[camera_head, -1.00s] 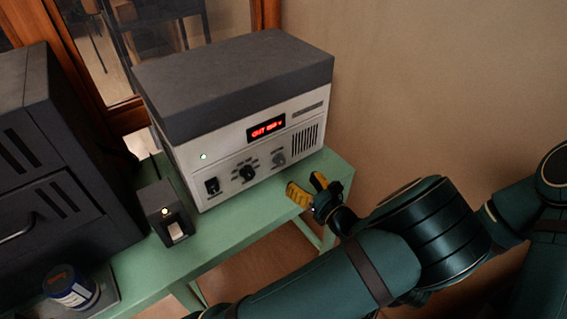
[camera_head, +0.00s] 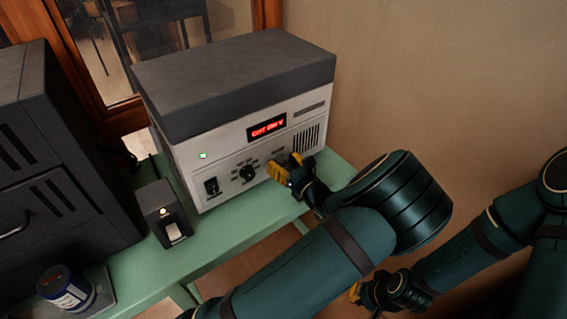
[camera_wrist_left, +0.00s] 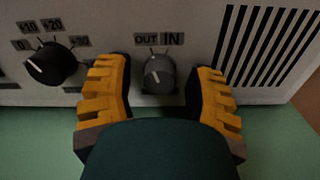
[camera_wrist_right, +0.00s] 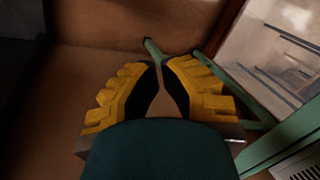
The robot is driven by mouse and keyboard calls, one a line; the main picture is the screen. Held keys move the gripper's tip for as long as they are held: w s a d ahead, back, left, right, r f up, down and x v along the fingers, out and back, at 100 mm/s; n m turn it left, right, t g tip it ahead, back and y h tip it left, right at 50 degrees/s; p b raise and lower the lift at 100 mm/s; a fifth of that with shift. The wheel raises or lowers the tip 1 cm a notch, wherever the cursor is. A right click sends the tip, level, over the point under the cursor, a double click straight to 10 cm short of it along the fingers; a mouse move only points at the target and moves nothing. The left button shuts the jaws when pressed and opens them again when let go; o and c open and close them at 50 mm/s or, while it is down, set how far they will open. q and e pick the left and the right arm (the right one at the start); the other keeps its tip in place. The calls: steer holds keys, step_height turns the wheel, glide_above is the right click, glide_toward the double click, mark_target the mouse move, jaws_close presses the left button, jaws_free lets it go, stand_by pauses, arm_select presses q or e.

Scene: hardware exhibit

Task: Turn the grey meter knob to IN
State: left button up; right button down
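The grey meter knob (camera_wrist_left: 159,75) is on the pale front panel of the boxy device (camera_head: 225,150), under the OUT and IN labels (camera_wrist_left: 159,39). Its white mark seems to lean up and left, toward OUT. My left gripper (camera_head: 284,170) is at the panel, open, with one yellow finger on each side of the knob; in the left wrist view (camera_wrist_left: 159,88) gaps show between knob and fingers. In the head view the gripper hides the knob. My right gripper (camera_wrist_right: 161,75) is away at the lower right, its fingers slightly apart with nothing between them.
A black dial (camera_wrist_left: 50,62) with number labels sits left of the grey knob. Vent slots (camera_wrist_left: 268,45) are at its right. The display (camera_head: 267,127) shows red text.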

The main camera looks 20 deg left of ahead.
arm_select(q)
jaws_close()
steer(key=m+p, duration=0.2)
steer(key=p, duration=0.1)
steer(key=m+p, duration=0.2)
steer(key=p, duration=0.2)
steer(key=shift+r+m, duration=0.2)
steer(key=shift+m, duration=0.1)
steer(key=shift+w+f+m+p, duration=0.1)
steer(key=shift+m+p, duration=0.95)
steer(key=shift+m, duration=0.15)
steer(key=shift+w+d+m+p, duration=0.15)
steer(key=shift+m+p, duration=0.25)
steer(key=shift+m, duration=0.2)
stand_by(1.0)
steer(key=shift+o, duration=1.3)
jaws_free()
steer(key=shift+o, duration=0.3)
steer(key=shift+s+f, duration=0.1)
steer(key=shift+s, duration=0.1)
steer(key=v, duration=1.2)
